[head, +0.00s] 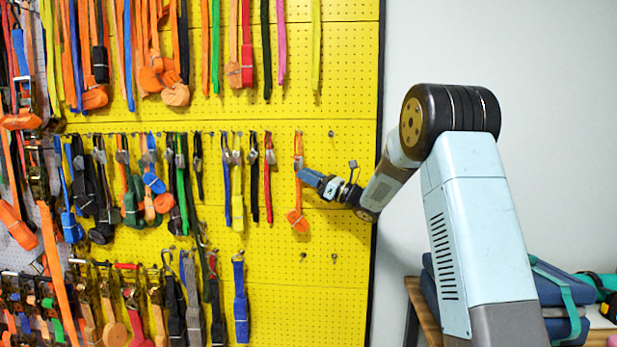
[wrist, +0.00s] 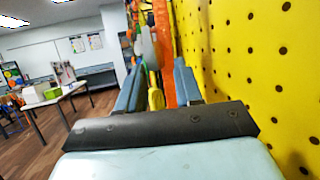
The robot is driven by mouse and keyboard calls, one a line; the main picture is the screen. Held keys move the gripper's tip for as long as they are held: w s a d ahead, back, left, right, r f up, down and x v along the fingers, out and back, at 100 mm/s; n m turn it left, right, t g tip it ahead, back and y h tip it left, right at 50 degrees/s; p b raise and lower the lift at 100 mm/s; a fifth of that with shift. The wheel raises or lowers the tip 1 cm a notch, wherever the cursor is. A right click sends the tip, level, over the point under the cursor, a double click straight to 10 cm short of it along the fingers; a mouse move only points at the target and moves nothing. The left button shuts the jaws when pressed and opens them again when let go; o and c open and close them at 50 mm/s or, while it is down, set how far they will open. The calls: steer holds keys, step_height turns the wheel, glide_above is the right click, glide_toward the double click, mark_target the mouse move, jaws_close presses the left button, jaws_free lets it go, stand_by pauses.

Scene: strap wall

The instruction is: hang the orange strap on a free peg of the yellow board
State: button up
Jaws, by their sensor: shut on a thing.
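The orange strap (head: 298,192) hangs upright in front of the yellow board (head: 345,190), with a metal buckle near its top and a bundled lower end. My gripper (head: 303,175) is shut on the strap just below the buckle, coming from the right. In the wrist view, the orange strap (wrist: 164,55) shows between the blue fingers of my gripper (wrist: 160,80), close beside the board (wrist: 245,80). I cannot tell whether the strap's top loop is around a peg. A bare peg (head: 331,133) is to the upper right; two more bare pegs (head: 303,256) (head: 333,256) are below.
A red strap (head: 267,180) hangs just left of the orange one, with many other straps farther left and above. The board's right part is mostly clear. A wooden table (head: 425,310) with blue cushions (head: 500,280) stands at lower right.

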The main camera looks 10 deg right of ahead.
steer(key=shift+f, duration=0.15)
steer(key=o, duration=1.2)
steer(key=shift+c, duration=0.2)
